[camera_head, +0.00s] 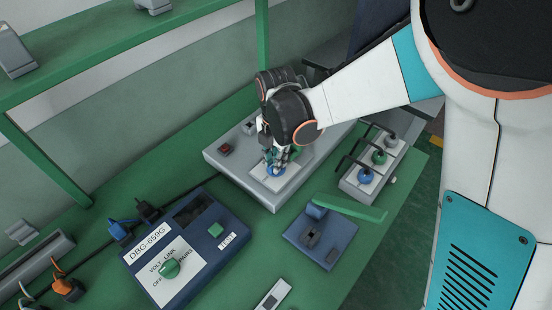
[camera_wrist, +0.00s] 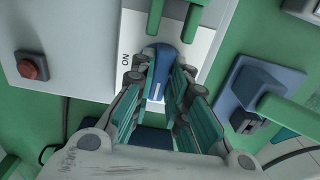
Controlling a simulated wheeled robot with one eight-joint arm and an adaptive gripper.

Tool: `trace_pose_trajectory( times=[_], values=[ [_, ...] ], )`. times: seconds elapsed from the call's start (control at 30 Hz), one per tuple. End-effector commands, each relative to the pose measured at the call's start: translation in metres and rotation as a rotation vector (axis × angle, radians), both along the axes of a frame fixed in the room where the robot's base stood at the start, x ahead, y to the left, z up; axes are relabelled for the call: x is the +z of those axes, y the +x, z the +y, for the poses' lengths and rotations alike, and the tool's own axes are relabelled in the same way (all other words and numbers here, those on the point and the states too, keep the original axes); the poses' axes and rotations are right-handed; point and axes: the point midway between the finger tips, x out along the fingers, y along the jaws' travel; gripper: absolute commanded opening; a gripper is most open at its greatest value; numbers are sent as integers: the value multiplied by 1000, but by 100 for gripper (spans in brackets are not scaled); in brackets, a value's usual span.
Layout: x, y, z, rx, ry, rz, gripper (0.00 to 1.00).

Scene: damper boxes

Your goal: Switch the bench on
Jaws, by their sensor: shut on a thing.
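The grey bench box (camera_head: 235,166) carries a white plate (camera_head: 292,178) and a red button (camera_head: 225,150). A blue rotary switch (camera_head: 275,171) sits on the white plate. In the wrist view the blue switch (camera_wrist: 159,55) has a white pointer line, and the label ON is printed beside it on the plate. My gripper (camera_head: 279,160) reaches down onto the switch from above. In the wrist view my gripper's teal fingers (camera_wrist: 160,82) are on either side of the blue switch, shut on it. The fingers partly hide the switch and plate.
A blue fixture (camera_head: 320,237) with a green lever (camera_head: 348,208) is in front. A grey block (camera_head: 372,177) with coloured plugs is at right. A green shelf (camera_head: 120,45) overhangs the back.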

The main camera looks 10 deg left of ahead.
Motion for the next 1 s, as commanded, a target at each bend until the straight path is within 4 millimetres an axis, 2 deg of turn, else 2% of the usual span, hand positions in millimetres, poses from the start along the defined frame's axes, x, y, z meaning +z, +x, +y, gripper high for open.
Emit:
trace_pose_trajectory(
  times=[0.37,1.0],
  values=[
    [0,0,0,-188,1,-1,0],
    [0,0,0,-790,0,-2,0]
  ],
)
